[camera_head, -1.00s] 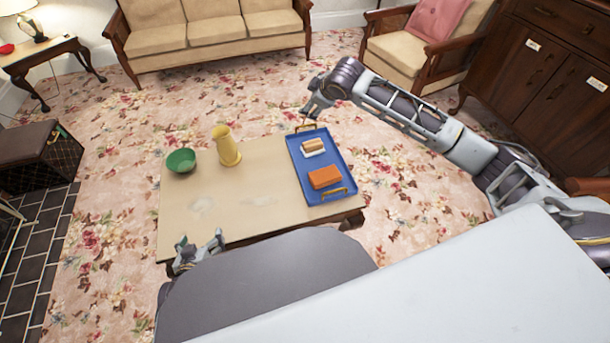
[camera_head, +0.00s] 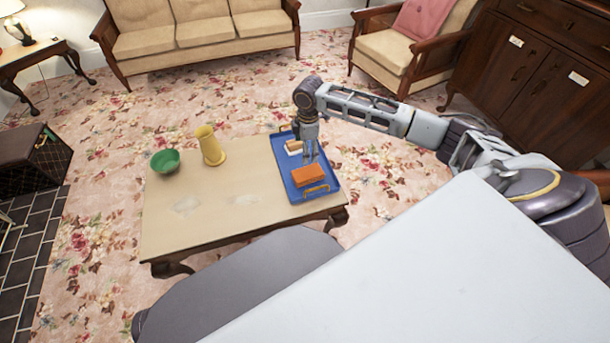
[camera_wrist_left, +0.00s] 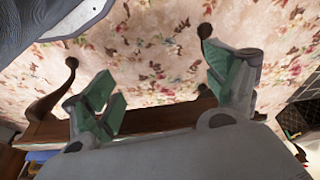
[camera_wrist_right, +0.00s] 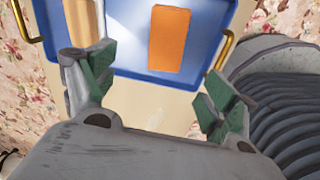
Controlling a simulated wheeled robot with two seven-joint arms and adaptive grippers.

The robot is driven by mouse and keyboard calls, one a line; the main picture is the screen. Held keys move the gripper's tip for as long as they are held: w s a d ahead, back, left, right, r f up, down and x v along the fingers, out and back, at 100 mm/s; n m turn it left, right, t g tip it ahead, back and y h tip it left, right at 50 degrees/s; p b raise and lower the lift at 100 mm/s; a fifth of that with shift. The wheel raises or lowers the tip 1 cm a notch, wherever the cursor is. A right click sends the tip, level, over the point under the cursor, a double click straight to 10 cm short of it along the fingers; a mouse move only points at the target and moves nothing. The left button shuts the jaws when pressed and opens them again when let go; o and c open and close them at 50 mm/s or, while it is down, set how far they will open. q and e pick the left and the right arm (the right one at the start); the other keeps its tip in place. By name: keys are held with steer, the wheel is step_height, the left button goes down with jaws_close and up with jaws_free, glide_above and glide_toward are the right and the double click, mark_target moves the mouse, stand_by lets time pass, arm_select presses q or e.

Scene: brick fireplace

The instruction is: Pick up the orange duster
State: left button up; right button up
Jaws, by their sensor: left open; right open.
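The orange duster (camera_head: 308,177), a plain orange block, lies on the near half of a blue tray (camera_head: 333,187) on the coffee table. It also shows in the right wrist view (camera_wrist_right: 169,38), beyond the fingertips. My right gripper (camera_head: 309,155) points down over the tray, between the duster and a tan block; it is open and empty, also in the right wrist view (camera_wrist_right: 157,85). It seems to be above the tray, not touching the duster. My left gripper (camera_wrist_left: 163,98) is open and empty in the left wrist view, with table edge and carpet beyond. The head view does not show it.
The tan block (camera_head: 293,146) with a white base lies on the tray's far half, partly behind my right gripper. The table's near left (camera_head: 180,225) is clear.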

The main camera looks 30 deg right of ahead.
arm_select(q)
steer(key=shift+s+a+f+m+g, duration=0.15)
steer(key=shift+s+g, duration=0.1)
steer(key=shift+s, duration=0.25)
steer(key=shift+s+a+f+m+g, duration=0.15)
steer(key=shift+s+g, duration=0.1)
steer(key=shift+s, duration=0.25)
arm_select(e)
steer(key=shift+s+d+n+g, duration=0.25)
steer(key=shift+s+n, duration=0.2)
steer(key=shift+n, duration=0.65)
arm_select(q)
steer(key=shift+d, duration=0.15)
arm_select(e)
steer(key=shift+f, duration=0.15)
steer(key=b, duration=0.2)
glide_above(308, 173)
step_height(308, 173, down, 8)
steer(key=shift+w+r, duration=0.1)
steer(key=shift+r, duration=0.15)
steer(key=shift+f, duration=0.3)
steer(key=shift+f+b, duration=0.15)
steer(key=shift+b, duration=0.15)
arm_select(q)
steer(key=r, duration=0.3)
steer(key=shift+w+d+r+t, duration=0.1)
steer(key=shift+d+r+t, duration=0.2)
steer(key=shift+d+r, duration=0.05)
steer(key=shift+f, duration=0.15)
